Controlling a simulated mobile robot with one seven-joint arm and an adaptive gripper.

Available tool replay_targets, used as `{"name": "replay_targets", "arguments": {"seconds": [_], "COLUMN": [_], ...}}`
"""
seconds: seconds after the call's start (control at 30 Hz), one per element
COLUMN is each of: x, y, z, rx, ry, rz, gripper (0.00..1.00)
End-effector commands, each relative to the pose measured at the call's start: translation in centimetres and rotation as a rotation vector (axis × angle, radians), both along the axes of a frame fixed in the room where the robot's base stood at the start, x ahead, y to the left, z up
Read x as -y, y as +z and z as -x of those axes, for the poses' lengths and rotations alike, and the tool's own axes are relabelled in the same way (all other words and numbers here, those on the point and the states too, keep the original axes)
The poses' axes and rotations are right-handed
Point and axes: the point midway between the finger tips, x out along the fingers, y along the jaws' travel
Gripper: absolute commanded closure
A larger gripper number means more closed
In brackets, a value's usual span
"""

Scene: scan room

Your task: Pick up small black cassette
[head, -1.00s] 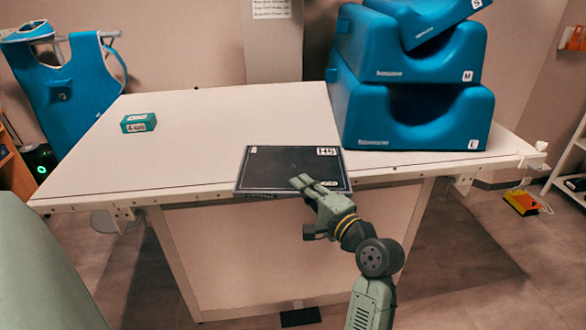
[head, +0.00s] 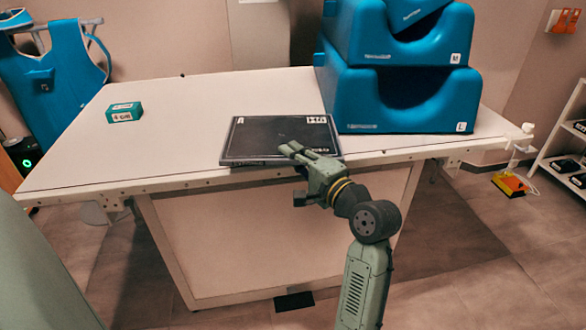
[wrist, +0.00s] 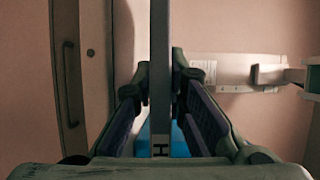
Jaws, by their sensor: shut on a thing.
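The small black cassette (head: 275,137) is a flat dark panel with white markings at its corners. In the head view it is at the front edge of the white table (head: 185,120), left of the blue blocks. My gripper (head: 292,150) reaches it from the front and is shut on its near edge. In the wrist view the cassette (wrist: 160,70) shows edge-on as a thin grey strip between the two fingers. The near edge looks raised a little, but I cannot tell whether the far edge touches the table. The lower finger is hidden in the head view.
Stacked blue blocks (head: 400,100) stand close behind the cassette to the right. A small green box (head: 125,112) sits at the table's left. A blue apron (head: 50,75) hangs at the far left. The middle left of the table is clear.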

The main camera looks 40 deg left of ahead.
Motion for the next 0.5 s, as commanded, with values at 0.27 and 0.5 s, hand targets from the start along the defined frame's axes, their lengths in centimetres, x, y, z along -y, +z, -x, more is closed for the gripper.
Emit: {"name": "replay_targets", "arguments": {"seconds": [0.27,0.5], "x": [0.1,0.0], "y": [5.9,10.0], "z": [0.0,0.0], "rx": [0.009,0.006], "ry": [-0.001,0.000], "rz": [-0.006,-0.004], "gripper": [1.00,1.00]}}
